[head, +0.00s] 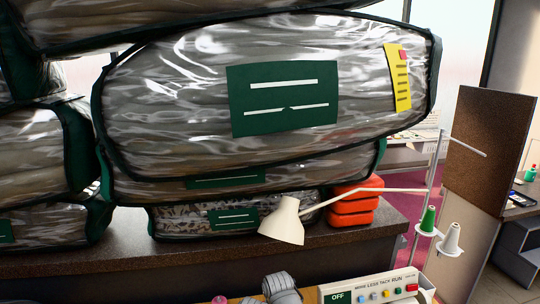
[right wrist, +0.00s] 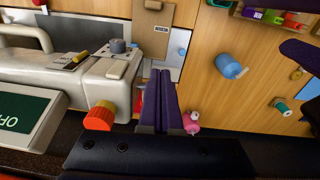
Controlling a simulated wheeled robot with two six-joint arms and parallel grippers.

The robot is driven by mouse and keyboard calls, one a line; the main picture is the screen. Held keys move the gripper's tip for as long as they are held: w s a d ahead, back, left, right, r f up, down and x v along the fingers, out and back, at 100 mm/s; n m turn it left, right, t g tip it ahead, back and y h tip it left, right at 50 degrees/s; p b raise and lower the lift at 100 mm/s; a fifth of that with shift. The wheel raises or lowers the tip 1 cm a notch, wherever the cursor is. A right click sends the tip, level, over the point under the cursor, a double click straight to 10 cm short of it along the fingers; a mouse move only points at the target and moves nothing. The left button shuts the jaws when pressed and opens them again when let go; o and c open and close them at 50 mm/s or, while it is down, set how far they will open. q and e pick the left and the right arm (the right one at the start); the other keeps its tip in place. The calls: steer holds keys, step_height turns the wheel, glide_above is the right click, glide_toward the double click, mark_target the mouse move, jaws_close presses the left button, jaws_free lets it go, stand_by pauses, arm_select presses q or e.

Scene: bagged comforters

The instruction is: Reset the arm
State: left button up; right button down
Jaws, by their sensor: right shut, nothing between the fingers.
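My right gripper (right wrist: 161,75) shows in the right wrist view with its two dark purple fingers together and nothing between them. It is over a wooden surface (right wrist: 225,40), beside a cream sewing machine (right wrist: 60,68) with an orange knob. I cannot make out my right gripper in the head view. My left gripper is in neither view. Bagged comforters (head: 190,90) in clear plastic with dark green trim are stacked on a dark counter (head: 350,238) in the head view.
A white lamp (head: 283,222) and orange folded items (head: 355,203) are by the stack. Thread cones (head: 450,238) stand at right. A control panel (head: 372,290) is at the bottom. Blue (right wrist: 228,66) and pink (right wrist: 191,122) spools are right of my gripper.

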steer(key=s+d+f+n+g+h+b, duration=0.1)
steer(key=s+d+f+b, duration=0.3)
steer(key=s, duration=0.6)
steer(key=shift+f+b, duration=0.3)
steer(key=shift+f, duration=0.3)
steer(key=shift+a, duration=0.1)
steer(key=shift+d, duration=0.55)
